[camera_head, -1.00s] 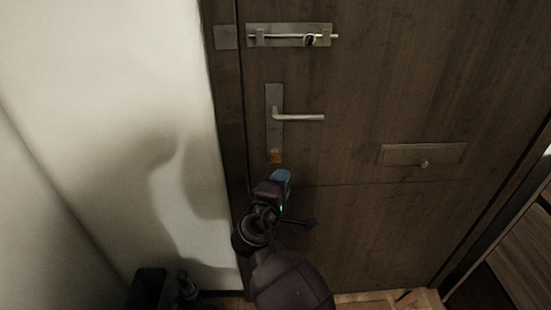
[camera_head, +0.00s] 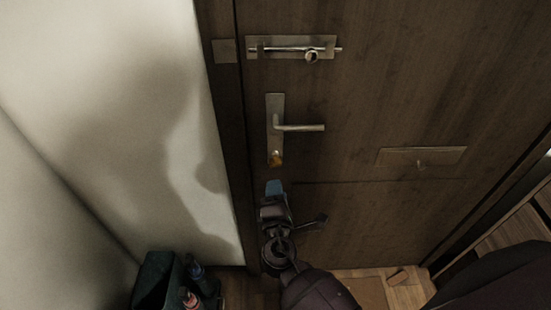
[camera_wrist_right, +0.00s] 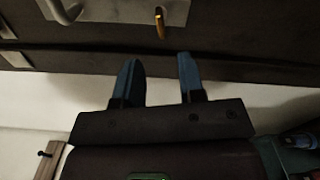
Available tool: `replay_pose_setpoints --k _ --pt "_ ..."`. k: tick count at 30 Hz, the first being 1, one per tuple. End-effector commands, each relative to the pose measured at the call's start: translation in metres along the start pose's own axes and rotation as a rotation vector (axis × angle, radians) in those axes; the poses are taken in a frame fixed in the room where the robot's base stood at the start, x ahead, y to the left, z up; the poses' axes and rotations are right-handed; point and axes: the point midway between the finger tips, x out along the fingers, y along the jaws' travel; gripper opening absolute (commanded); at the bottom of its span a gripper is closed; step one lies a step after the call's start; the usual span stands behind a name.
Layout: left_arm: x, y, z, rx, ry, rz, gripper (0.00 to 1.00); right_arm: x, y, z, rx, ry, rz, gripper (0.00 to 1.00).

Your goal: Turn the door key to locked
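The brass-coloured door key (camera_head: 275,158) sits in the lock at the lower end of the metal handle plate (camera_head: 274,105) on the dark wooden door. It also shows in the right wrist view (camera_wrist_right: 160,23), beyond the fingertips and roughly centred between them. My right gripper (camera_head: 274,187) is just below the key in the head view, apart from it. In the right wrist view its two blue fingers (camera_wrist_right: 159,72) are spread with nothing between them. The lever handle (camera_head: 300,128) points right above the key. My left gripper is not in view.
A slide bolt (camera_head: 292,47) is mounted higher on the door, and a letter plate (camera_head: 422,156) sits to the right. A pale wall (camera_head: 110,130) is left of the frame. A dark box with bottles (camera_head: 160,280) stands on the floor at lower left.

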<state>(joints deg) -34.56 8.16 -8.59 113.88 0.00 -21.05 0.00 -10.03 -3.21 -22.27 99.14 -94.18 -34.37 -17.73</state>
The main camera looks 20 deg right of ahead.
Motion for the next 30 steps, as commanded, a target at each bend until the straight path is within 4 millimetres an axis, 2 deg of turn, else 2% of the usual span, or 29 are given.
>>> replay_pose_setpoints --k 12,18,24,30 --pt "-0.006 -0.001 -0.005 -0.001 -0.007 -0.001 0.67 0.067 0.003 0.001 -0.001 -0.002 0.002 0.36" --pt "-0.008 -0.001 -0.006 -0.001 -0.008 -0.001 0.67 0.091 0.002 0.001 -0.001 -0.002 0.001 0.36" --pt "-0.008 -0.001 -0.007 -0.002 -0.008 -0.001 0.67 0.101 0.002 0.001 0.0 -0.002 0.001 0.36" --pt "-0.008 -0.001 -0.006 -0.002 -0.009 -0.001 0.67 0.102 0.001 0.001 0.0 -0.003 0.0 0.36"
